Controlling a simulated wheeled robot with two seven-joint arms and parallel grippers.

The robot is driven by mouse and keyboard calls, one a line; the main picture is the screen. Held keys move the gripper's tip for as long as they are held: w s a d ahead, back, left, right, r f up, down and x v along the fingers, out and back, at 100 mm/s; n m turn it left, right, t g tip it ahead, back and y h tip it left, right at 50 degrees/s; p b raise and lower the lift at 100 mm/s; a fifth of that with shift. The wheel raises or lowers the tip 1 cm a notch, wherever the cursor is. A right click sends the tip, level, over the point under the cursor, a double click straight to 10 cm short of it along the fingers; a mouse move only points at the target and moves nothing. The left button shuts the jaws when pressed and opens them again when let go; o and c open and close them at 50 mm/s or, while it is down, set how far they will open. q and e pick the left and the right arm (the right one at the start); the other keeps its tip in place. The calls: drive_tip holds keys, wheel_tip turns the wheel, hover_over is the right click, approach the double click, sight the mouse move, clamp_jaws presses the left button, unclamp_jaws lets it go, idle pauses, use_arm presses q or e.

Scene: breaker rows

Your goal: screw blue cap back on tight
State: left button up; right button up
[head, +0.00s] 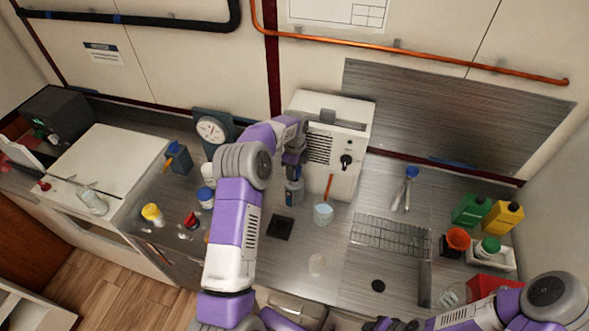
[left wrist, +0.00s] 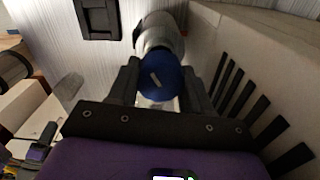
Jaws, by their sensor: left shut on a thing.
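My left gripper (head: 293,174) points down over a small grey bottle (head: 293,194) in front of the white cabinet. In the left wrist view its fingers (left wrist: 162,92) are shut on the blue cap (left wrist: 163,82), which has a pale mark on it. The cap sits at the mouth of the bottle (left wrist: 158,33); I cannot tell how tight it is. In the head view the cap is mostly hidden by the gripper. My right gripper (head: 392,325) shows only partly at the bottom edge, and its jaws are unclear.
The white cabinet (head: 340,120) stands close behind the bottle. A black square pad (head: 280,228) lies in front, and a pale beaker (head: 323,213) stands to the right. A white jar with a blue lid (head: 205,196) is to the left. A wire rack (head: 392,234) lies further right.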

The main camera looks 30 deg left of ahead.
use_arm(q)
drive_tip(key=shift+f+b, duration=0.75)
drive_tip(key=shift+f, duration=0.4)
drive_tip(key=o, duration=1.2)
drive_tip(key=shift+r, duration=0.1)
wheel_tip(320, 180, up, 8)
drive_tip(key=shift+f+b, duration=0.25)
drive_tip(key=shift+b, duration=0.05)
drive_tip(key=shift+c, duration=0.2)
